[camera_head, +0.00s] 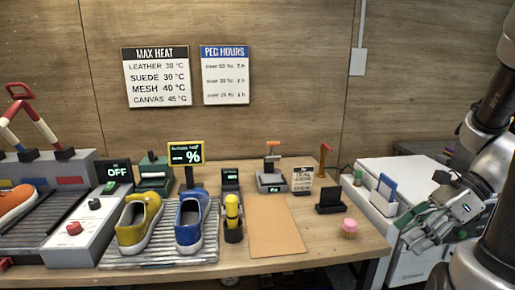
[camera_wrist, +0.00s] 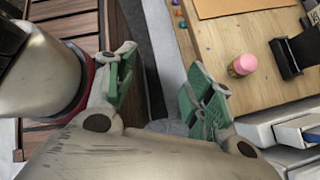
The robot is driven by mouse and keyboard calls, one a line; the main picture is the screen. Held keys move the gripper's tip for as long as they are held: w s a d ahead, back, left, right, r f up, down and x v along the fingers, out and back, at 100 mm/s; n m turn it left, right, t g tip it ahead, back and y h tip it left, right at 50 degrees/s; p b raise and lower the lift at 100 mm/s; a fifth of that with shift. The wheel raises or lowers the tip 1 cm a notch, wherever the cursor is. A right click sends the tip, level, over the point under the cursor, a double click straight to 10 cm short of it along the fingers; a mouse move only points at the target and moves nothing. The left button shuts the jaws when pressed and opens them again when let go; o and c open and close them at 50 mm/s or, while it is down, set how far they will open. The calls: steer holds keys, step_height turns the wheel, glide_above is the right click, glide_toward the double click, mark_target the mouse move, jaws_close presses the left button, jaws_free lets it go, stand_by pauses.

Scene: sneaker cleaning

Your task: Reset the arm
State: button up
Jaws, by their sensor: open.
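My gripper (camera_head: 437,222) is at the right of the head view, beyond the right end of the wooden table (camera_head: 345,255) and in front of the white cabinet. In the wrist view my gripper (camera_wrist: 160,92) shows its green-padded fingers spread apart with nothing between them. Part of the gripper is hidden by my arm in the head view. A yellow shoe (camera_head: 139,222) and a blue shoe (camera_head: 190,222) stand side by side on a ribbed rack (camera_head: 160,257). An orange shoe (camera_head: 14,200) is cut off at the left edge.
A pink-topped brush (camera_head: 349,228) stands near the table's right edge, and it also shows in the wrist view (camera_wrist: 243,65). A brown mat (camera_head: 274,228) lies mid-table. A yellow bottle (camera_head: 232,208) stands in a dark cup. The white cabinet (camera_head: 415,172) is right of the table.

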step_height(320, 180, up, 11)
steer(key=s+n+t+h, duration=0.2)
steer(key=n+h, duration=0.6)
steer(key=n, duration=1.5)
steer(key=shift+s+t+h, duration=0.15)
steer(key=shift+t+h, duration=0.15)
steer(key=shift+t, duration=0.4)
steer(key=shift+d, duration=0.1)
